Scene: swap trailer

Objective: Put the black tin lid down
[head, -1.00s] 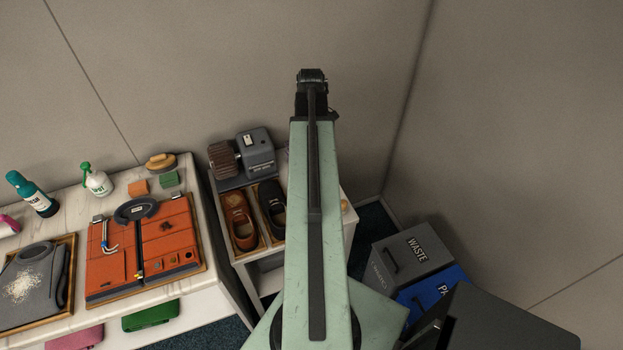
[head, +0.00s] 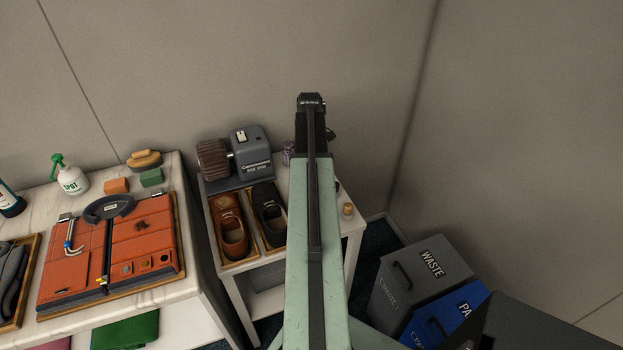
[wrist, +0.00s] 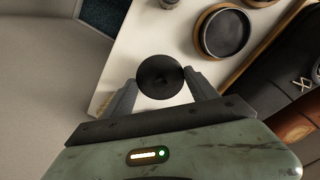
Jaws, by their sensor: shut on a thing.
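The black tin lid (wrist: 160,76) is a round dark disc with a small mark at its centre. In the wrist view my gripper (wrist: 162,88) is shut on it, one finger at each side. The lid shows over the pale top of a small white table (wrist: 135,45). I cannot tell how high above the top it is. In the head view my arm hides the lid and the gripper's fingertips.
A round dark dish with a wooden rim (wrist: 224,32) stands near the lid. Two shoes in trays (head: 233,235) and a grey machine (head: 250,155) fill the small table's left. A little cork-coloured item (head: 347,210) stands at right. Waste bins (head: 425,275) stand beyond.

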